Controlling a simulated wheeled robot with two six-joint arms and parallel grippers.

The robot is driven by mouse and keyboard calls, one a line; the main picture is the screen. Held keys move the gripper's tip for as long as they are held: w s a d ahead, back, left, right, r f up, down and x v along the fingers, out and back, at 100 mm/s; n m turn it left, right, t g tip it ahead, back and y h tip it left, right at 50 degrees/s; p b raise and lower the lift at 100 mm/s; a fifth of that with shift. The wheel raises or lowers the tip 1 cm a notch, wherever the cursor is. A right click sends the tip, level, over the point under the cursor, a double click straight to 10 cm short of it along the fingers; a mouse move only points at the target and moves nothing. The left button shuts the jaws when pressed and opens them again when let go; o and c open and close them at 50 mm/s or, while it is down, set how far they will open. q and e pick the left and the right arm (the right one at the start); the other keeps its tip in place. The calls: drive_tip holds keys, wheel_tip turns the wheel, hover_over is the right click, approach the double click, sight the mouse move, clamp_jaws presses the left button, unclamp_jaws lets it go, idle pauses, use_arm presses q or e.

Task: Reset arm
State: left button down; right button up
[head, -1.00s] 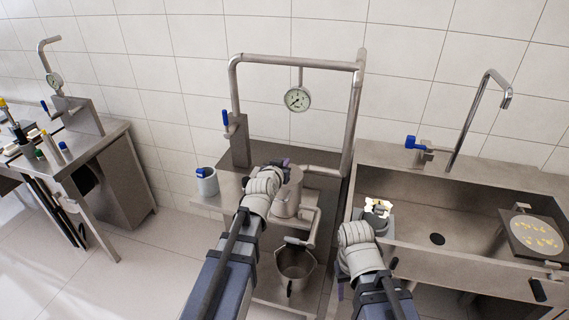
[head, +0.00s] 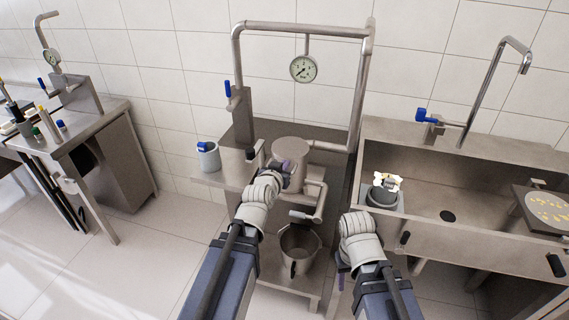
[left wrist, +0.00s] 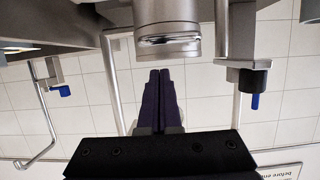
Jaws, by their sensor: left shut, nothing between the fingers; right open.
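My left gripper (head: 284,167) is in front of the steel cylinder (head: 290,150) of the separator. In the left wrist view its dark purple fingers (left wrist: 160,92) are together with nothing between them, and the cylinder's rim (left wrist: 168,42) shows just beyond the tips. I cannot tell whether they touch it. My right gripper (head: 342,268) is low between the separator stand and the sink. It is mostly hidden behind its own wrist, with only a small purple part showing; it is open.
A steel pot (head: 299,250) stands on the lower shelf under the spout. A grey cup (head: 208,157) is left of the separator. A grey container with pale pieces (head: 386,188) is at the sink's (head: 425,222) left end. A pressure gauge (head: 303,69) hangs from the pipe frame.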

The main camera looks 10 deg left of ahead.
use_arm(q)
drive_tip(key=s+d+f+m+g+h+p, duration=0.1)
drive_tip(key=s+d+f+m+g+p, duration=0.15)
drive_tip(key=s+d+f+g, duration=0.6)
drive_tip(key=s+d+g+y+p, duration=0.1)
drive_tip(key=s+g, duration=0.2)
drive_tip(key=s, duration=0.5)
drive_tip(key=s+d+f+g+y+p, duration=0.1)
drive_tip(key=s+d+g+y, duration=0.1)
drive_tip(key=s, duration=0.6)
drive_tip(key=shift+d+f+m+g, duration=0.3)
drive_tip(key=shift+m+g, duration=0.15)
drive_tip(key=shift+g, duration=0.2)
drive_tip(key=c, duration=1.5)
unclamp_jaws()
